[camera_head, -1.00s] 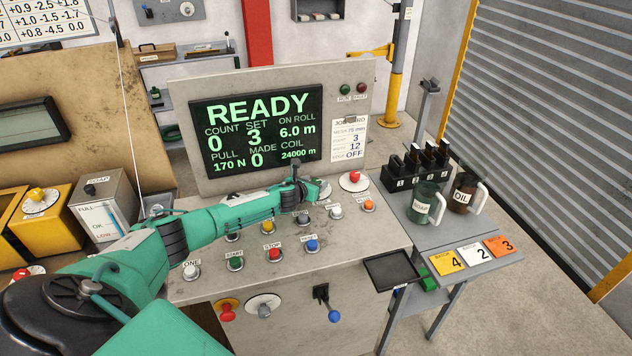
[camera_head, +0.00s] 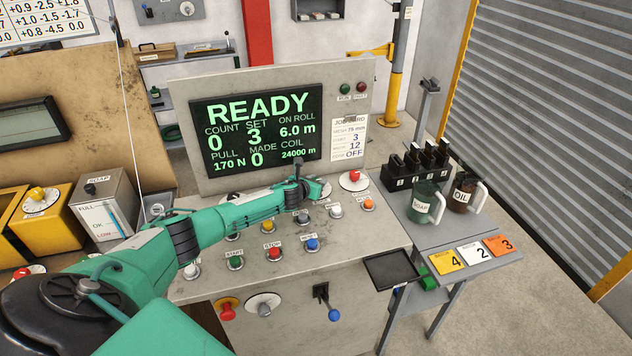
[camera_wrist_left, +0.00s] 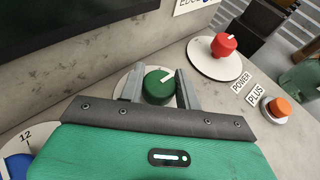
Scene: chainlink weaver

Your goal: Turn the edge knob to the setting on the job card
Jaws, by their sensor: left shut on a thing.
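In the left wrist view, a round green knob (camera_wrist_left: 157,88) with a white pointer mark sits on a pale dial plate. Its mark points to the upper right. The fingers of my left gripper (camera_wrist_left: 158,80) are on both sides of it, closed on it. A label above, partly cut off, seems to read EDGE. The dial's markings are hidden behind the gripper. In the head view my left gripper (camera_head: 318,188) is at the console's right rear and mostly hides the knob. The job card (camera_head: 350,138) on the upright panel ends with 3, 12 and OFF. My right gripper is out of view.
A red knob (camera_wrist_left: 223,45) marked POWER and an orange PLUS button (camera_wrist_left: 279,108) are to the right. A blue knob (camera_wrist_left: 18,165) near a 12 mark is at lower left. Several buttons fill the console top (camera_head: 350,240). The screen (camera_head: 260,128) reads READY.

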